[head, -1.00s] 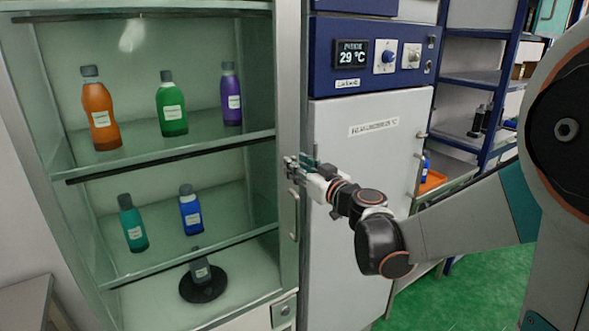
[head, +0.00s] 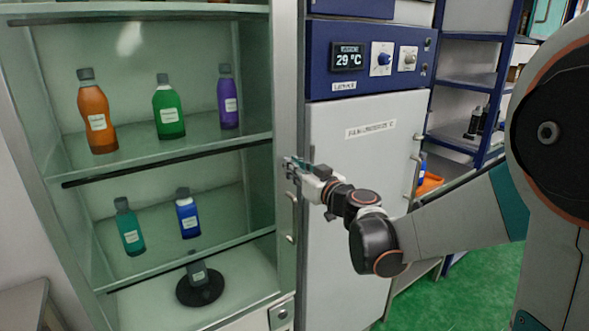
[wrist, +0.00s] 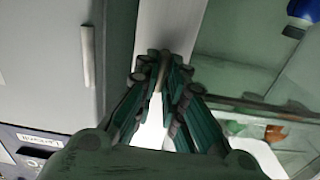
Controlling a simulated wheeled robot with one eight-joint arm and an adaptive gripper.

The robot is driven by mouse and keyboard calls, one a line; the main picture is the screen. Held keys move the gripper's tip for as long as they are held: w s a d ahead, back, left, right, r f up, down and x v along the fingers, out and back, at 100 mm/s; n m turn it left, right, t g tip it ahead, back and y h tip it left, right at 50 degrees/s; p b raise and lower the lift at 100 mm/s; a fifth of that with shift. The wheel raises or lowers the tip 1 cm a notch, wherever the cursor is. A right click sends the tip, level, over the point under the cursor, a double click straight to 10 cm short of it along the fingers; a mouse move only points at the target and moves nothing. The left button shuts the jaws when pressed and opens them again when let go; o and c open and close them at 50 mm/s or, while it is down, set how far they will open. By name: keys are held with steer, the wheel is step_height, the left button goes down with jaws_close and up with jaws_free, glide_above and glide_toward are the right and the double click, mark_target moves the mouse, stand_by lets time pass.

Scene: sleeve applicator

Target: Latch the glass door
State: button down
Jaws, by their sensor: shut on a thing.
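The glass door (head: 258,190) fronts a tall cabinet with bottles on its shelves. Its pane looks close to the cabinet front, but I cannot tell whether a gap remains. A slim upright metal handle (head: 293,222) is on its right frame. My gripper (head: 291,167) is at the upper end of this handle, shut on it. In the wrist view, the teal-sided fingers (wrist: 165,68) close around a narrow part of the handle, largely hidden between them. A metal lock plate (head: 282,314) with a round centre is at the cabinet's lower right.
A white unit (head: 355,200) with a blue control panel (head: 370,58) reading 29 °C stands close to the right of my gripper. Blue shelving (head: 470,80) stands behind it. Green floor (head: 440,300) is open at lower right.

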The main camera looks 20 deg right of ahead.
steer(key=m, duration=0.8)
steer(key=shift+d+f+m, duration=0.1)
steer(key=shift+d+m, duration=0.05)
steer(key=shift+m, duration=0.25)
steer(key=m, duration=0.4)
steer(key=shift+f+m, duration=0.1)
steer(key=shift+m, duration=2.2)
steer(key=c, duration=1.7)
jaws_free()
steer(key=shift+f, duration=0.1)
steer(key=shift+d, duration=0.1)
